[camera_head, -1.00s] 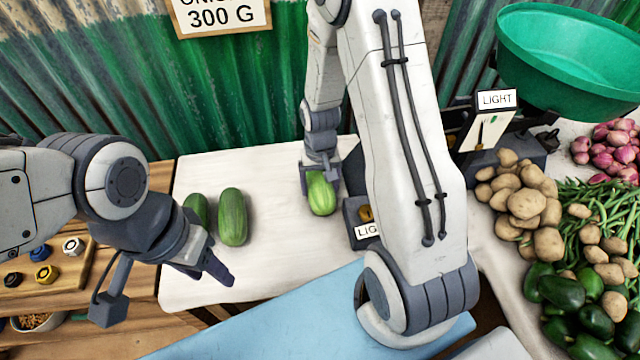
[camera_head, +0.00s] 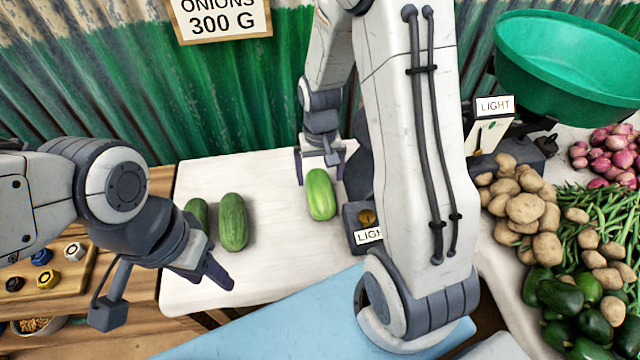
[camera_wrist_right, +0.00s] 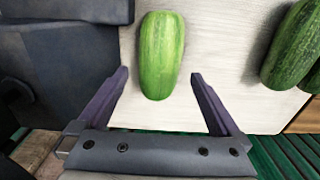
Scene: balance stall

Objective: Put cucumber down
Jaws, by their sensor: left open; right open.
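A light green cucumber (camera_head: 321,195) lies on the white table (camera_head: 270,265), left of the scale. It also shows in the right wrist view (camera_wrist_right: 161,55), just beyond the fingertips. My right gripper (camera_head: 320,168) is open behind the cucumber in the head view, its fingers apart; in the wrist view the gripper (camera_wrist_right: 160,80) holds nothing. Two darker cucumbers lie further left: one (camera_head: 233,222) in full view, the other (camera_head: 197,211) partly hidden by my left arm. My left gripper (camera_head: 207,280) is open and empty over the table's left front edge.
A scale with a green pan (camera_head: 570,70) stands right of my right arm. Potatoes (camera_head: 525,208), onions (camera_head: 610,150), beans and dark green vegetables (camera_head: 580,300) are heaped at right. A wooden board with coloured knobs (camera_head: 45,265) is at left. The table between the cucumbers is clear.

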